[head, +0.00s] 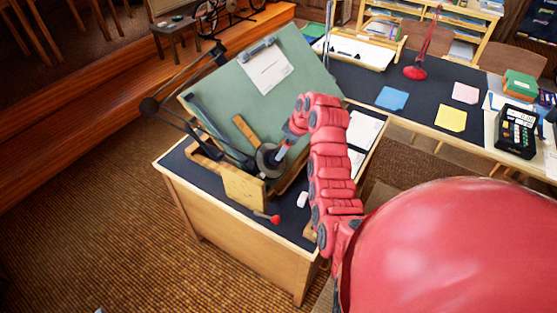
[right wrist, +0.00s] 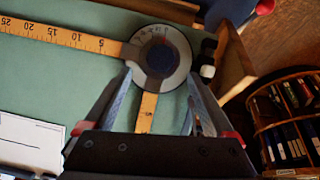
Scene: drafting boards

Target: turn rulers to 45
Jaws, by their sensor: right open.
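The drafting head, a round dark disc with a pale dial (head: 268,160), sits low on the tilted green drafting board (head: 295,62). The right wrist view shows the same disc (right wrist: 158,52) close up. A long yellow ruler (right wrist: 70,36) with numbers runs left from it. A second, shorter-looking ruler (right wrist: 146,112) runs down from it, at about a right angle to the first. In the head view one yellow ruler (head: 245,131) shows; the other is hidden by my arm. My right gripper (head: 282,152) is open at the disc, its fingers (right wrist: 160,76) on either side of the lower ruler. My left gripper is out of view.
A black jointed arm (head: 196,122) runs along the board's left side. A red-tipped lever (head: 274,218) sticks out at the front. A white sheet (head: 264,68) is clipped to the board. A dark side table (head: 350,80) with papers and a red lamp (head: 416,71) stands behind right.

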